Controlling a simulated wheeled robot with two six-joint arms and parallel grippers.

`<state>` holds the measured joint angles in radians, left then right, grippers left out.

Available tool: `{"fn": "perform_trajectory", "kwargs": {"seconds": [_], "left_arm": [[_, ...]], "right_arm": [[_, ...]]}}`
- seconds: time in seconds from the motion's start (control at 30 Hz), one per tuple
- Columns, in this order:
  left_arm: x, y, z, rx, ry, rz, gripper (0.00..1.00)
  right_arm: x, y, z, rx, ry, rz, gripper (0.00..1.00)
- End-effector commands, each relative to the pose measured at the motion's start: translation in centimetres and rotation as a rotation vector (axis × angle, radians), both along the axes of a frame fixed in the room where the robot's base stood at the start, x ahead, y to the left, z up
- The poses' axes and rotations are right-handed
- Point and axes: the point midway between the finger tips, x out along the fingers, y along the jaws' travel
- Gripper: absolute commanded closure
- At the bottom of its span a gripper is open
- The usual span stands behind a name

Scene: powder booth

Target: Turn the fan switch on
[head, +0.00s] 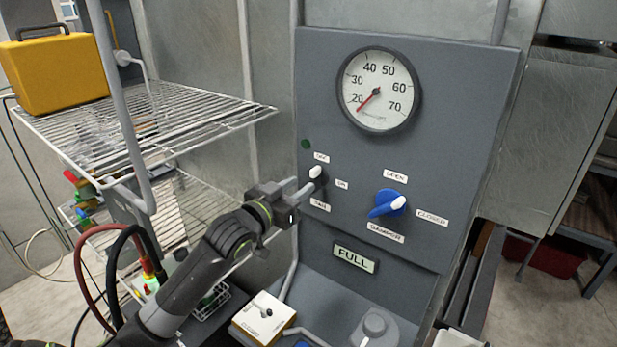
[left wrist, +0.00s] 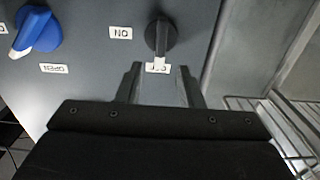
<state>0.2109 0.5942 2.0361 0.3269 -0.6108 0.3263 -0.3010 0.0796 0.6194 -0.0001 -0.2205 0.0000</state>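The fan switch (head: 316,173) is a dark knob with a white pointer on the grey panel (head: 450,130). Its pointer aims up at the OFF label (head: 321,158); the ON label (head: 341,184) is to its right. In the left wrist view, which is upside down, the switch (left wrist: 161,36) is just beyond my fingertips, its pointer aimed at a partly covered label. My left gripper (head: 303,188) is beside the switch in the head view. In the left wrist view the gripper (left wrist: 159,75) has its fingers apart with nothing between them. My right gripper is out of view.
A blue damper knob (head: 388,203) is to the right of the switch, below a round gauge (head: 379,90). A small dark green lamp (head: 306,144) is above left. A wire shelf (head: 150,120) with a yellow case (head: 52,72) stands left. A FULL sign (head: 354,259) is lower.

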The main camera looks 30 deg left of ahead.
Motion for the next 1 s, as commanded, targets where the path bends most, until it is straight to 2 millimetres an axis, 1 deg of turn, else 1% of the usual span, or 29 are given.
{"fn": "perform_trajectory", "kwargs": {"seconds": [0.03, 0.1, 0.3, 0.47, 0.7, 0.73, 0.9, 0.97, 1.0], "left_arm": [[0.9, -0.2, 0.2, -0.005, 0.001, 0.0, 0.66], [1.9, -0.4, 0.2, -0.004, 0.002, 0.0, 0.66], [3.9, -0.6, 0.1, -0.002, 0.0, 0.0, 0.66], [4.5, -0.7, 0.0, 0.0, 0.001, 0.0, 0.66], [4.5, -0.7, 0.0, 0.001, 0.001, 0.0, 0.66], [4.5, -0.7, 0.0, 0.0, 0.001, 0.0, 0.68], [4.5, -0.6, 0.0, 0.0, 0.001, 0.0, 0.9], [4.5, -0.6, 0.0, 0.0, 0.001, 0.0, 0.98], [4.5, -0.6, 0.0, 0.0, 0.001, 0.0, 1.0]], "right_arm": [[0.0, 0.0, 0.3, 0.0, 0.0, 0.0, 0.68], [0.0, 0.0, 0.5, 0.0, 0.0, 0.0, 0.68], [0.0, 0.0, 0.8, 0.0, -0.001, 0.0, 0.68], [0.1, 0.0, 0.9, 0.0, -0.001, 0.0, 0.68], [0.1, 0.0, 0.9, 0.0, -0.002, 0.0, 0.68], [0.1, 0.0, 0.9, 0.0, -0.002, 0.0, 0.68], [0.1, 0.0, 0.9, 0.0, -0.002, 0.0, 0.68], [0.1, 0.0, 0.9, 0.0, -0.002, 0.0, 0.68], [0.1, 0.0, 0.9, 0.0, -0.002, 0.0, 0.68]]}}
